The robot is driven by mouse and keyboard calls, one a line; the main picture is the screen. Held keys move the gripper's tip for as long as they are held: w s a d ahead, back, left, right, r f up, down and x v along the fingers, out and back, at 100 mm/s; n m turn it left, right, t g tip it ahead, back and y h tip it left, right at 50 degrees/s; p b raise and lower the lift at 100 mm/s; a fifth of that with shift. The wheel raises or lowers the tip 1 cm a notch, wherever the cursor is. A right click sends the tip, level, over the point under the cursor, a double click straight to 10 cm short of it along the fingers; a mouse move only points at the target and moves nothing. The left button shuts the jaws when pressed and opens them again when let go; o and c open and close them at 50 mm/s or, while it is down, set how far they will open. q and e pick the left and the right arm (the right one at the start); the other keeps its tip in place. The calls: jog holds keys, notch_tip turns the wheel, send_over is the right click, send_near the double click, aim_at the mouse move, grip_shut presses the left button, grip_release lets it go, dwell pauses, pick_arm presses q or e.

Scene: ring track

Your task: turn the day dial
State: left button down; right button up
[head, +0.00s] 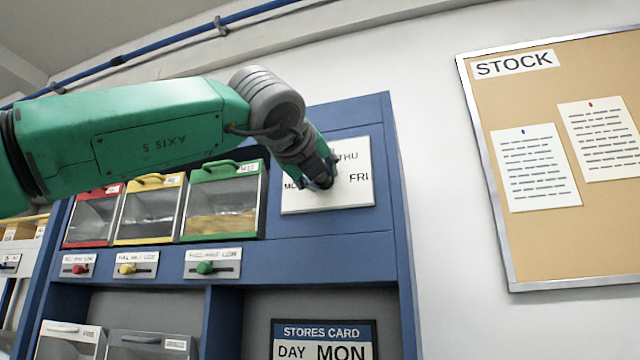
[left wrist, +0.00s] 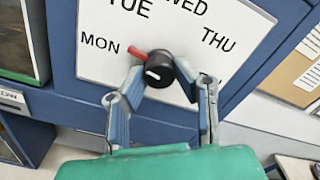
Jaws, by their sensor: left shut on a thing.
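The day dial is a white plate (head: 355,195) on the blue cabinet, lettered with days; THU and FRI show in the head view. In the left wrist view the plate (left wrist: 175,35) shows MON, TUE, WED and THU around a black knob (left wrist: 158,70). The knob's red pointer (left wrist: 138,53) points up and left, toward the MON side. My left gripper (head: 322,183) is in front of the plate, its fingers shut on the knob from both sides. In the head view it hides the knob. A stores card (head: 322,335) below reads DAY MON. My right gripper is out of view.
Red (head: 92,217), yellow (head: 148,210) and green (head: 222,202) bins stand left of the dial, with small slider plates (head: 212,263) beneath. A cork STOCK board (head: 540,240) hangs on the wall to the right. The wall between is clear.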

pick_arm(q)
jog(key=shift+a+r+n+b, duration=0.2)
jog(key=shift+n+b, duration=0.15)
jog(key=shift+n, duration=0.65)
jog(key=c, duration=1.3)
grip_release()
jog(key=shift+w, duration=0.1)
jog(key=shift+o, duration=0.2)
jog(key=shift+w+d+f, duration=0.1)
jog(key=shift+w+f, duration=0.05)
jog(key=shift+w, duration=0.05)
jog(key=v, duration=1.2)
jog(key=shift+d, duration=0.1)
jog(key=shift+w, duration=0.1)
